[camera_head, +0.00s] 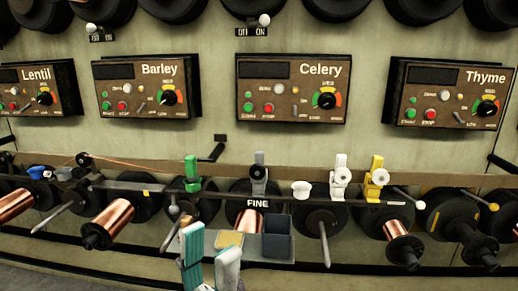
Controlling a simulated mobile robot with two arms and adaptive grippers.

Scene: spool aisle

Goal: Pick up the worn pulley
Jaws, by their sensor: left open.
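Several pulley-like parts stand along the rail, and I cannot tell which is the worn pulley. A green one (192,175), a grey one (258,181), a white one (340,178) and a yellow one (377,179) stand upright. A white spool-shaped piece (301,189) sits between the grey and white ones. My left gripper (211,245) is at the bottom centre, with teal-and-white fingers spread and nothing visible between them. It is below the green part, in front of the tray. My right gripper is not in view.
Copper spools (110,220) and rods jut out along the rail. Control boxes, including Barley (147,88) and Celery (291,90), hang on the wall above.

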